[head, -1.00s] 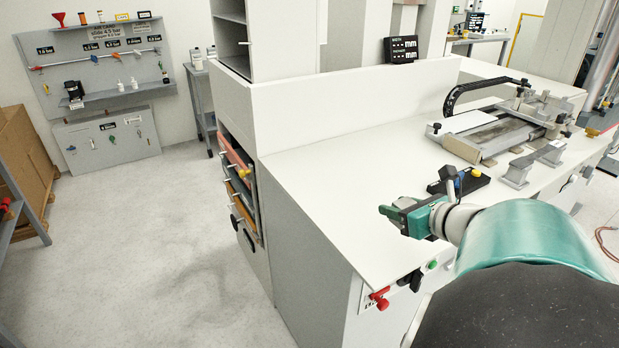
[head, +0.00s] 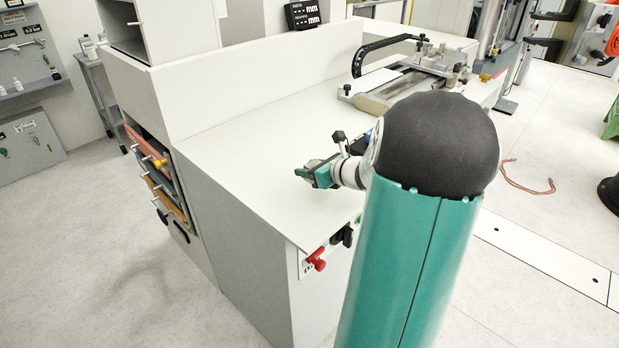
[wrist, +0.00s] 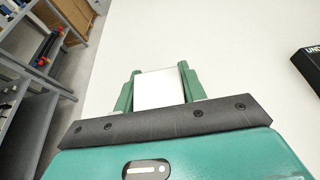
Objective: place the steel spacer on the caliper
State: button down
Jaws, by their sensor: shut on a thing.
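My gripper (head: 308,174) is over the white bench top near its front edge in the head view. In the wrist view its two green fingers (wrist: 157,76) are shut on a pale, flat-faced block, the steel spacer (wrist: 160,90). The spacer is hard to make out in the head view. A black curved frame (head: 388,46), possibly the caliper, stands at the back of the bench beside a metal fixture (head: 395,92). It is well apart from my gripper. My arm hides part of the fixture and the bench.
The white bench top (head: 255,140) is largely clear between my gripper and the low back wall (head: 255,95). A dark box (wrist: 308,65) lies at the right in the wrist view. A red knob (head: 316,264) is on the bench front. A display (head: 302,14) stands behind.

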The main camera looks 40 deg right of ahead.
aim_at(310, 187)
jog(key=shift+w+d+f, duration=0.15)
jog(key=shift+w+f, duration=0.05)
jog(key=shift+f, duration=1.55)
jog(key=shift+f, duration=0.15)
jog(key=c, duration=0.8)
grip_release()
